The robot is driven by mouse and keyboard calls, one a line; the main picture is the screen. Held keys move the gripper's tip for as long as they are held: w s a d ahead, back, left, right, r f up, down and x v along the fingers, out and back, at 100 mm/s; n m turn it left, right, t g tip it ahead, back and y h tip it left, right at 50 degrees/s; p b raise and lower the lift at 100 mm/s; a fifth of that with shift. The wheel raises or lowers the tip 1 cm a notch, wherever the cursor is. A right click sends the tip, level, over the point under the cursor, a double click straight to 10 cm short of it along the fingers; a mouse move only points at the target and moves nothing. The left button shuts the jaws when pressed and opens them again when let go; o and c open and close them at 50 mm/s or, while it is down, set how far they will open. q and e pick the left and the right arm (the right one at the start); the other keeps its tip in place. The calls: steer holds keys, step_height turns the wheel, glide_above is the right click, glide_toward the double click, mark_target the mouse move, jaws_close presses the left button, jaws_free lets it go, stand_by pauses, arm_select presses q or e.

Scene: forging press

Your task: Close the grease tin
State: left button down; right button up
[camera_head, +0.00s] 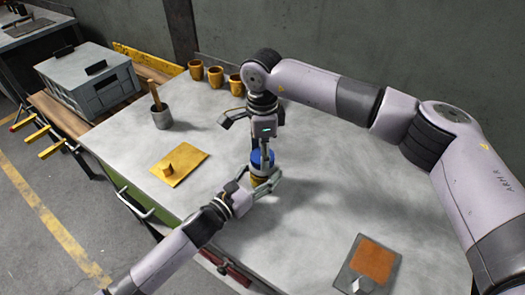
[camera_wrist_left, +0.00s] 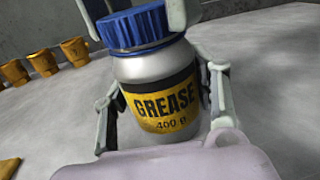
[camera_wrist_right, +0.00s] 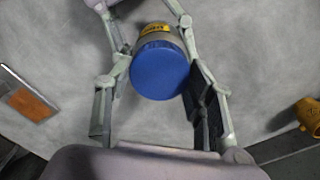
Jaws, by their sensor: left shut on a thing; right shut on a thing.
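The grease tin (camera_wrist_left: 165,105) is a grey container with a black and yellow label reading GREASE 400 g. Its ribbed blue lid (camera_wrist_left: 133,27) sits over the mouth, and it also shows in the head view (camera_head: 262,158) and the right wrist view (camera_wrist_right: 159,71). I cannot tell how tightly it is seated. My left gripper (camera_head: 264,182) is shut around the tin's body, one finger on each side. My right gripper (camera_head: 263,148) comes from above and is shut on the lid. In the head view the grippers hide most of the tin's body.
Three orange cups (camera_head: 215,76) stand along the back of the grey table (camera_head: 330,185). A grey pot (camera_head: 161,117) with a wooden handle and a yellow plate (camera_head: 178,168) with a knob lie left. A tray with a brown pad (camera_head: 375,259) lies front right. A grey box (camera_head: 92,83) stands beyond.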

steer(key=m, duration=0.4)
steer(key=shift+m, duration=0.3)
steer(key=o, duration=1.3)
steer(key=shift+r, duration=2.25)
steer(key=shift+c, duration=0.5)
step_height(320, 180, up, 4)
steer(key=shift+f, duration=0.25)
